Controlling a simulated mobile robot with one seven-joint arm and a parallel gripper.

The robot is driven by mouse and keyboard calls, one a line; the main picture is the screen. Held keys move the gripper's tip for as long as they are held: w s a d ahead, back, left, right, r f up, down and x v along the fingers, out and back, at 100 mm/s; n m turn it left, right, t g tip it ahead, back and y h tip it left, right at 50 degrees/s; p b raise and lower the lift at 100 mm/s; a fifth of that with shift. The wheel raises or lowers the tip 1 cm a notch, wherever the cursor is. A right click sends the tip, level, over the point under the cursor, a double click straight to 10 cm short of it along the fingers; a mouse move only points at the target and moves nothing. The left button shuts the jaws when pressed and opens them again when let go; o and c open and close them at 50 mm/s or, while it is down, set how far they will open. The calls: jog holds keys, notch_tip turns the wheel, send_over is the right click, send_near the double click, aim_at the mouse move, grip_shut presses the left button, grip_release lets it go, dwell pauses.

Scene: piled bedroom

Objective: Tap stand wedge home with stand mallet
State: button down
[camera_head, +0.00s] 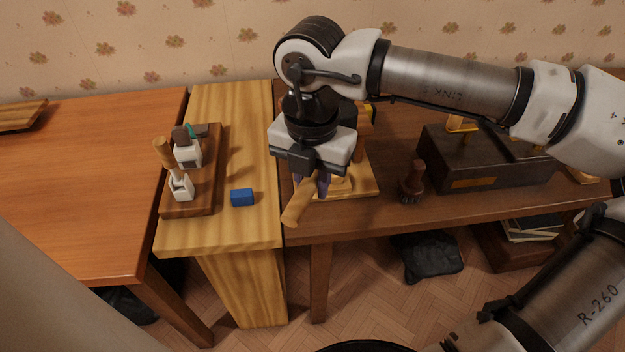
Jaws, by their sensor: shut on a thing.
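My gripper (312,183) is shut on a tan wooden piece, which I take to be the stand mallet (296,207). The piece slants down and left from the fingers, above the front left edge of the dark wooden table. Its other end is hidden by the gripper. Right behind the gripper, a light wooden stand (357,184) with a square base rests on that table. My gripper and wrist cover much of the stand. I cannot make out the stand wedge. Whether the mallet touches the stand cannot be told.
A blue block (242,197) lies on the light wooden side table (217,236), beside a brown rack (207,192) holding handled tools. Right of the stand are a dark turned wooden piece (413,180) and a dark box (486,162). The orange-brown table (80,190) at left is mostly clear.

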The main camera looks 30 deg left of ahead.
notch_tip(320, 180, down, 7)
jog(key=shift+r+p, duration=2.35)
jog(key=shift+r, duration=2.05)
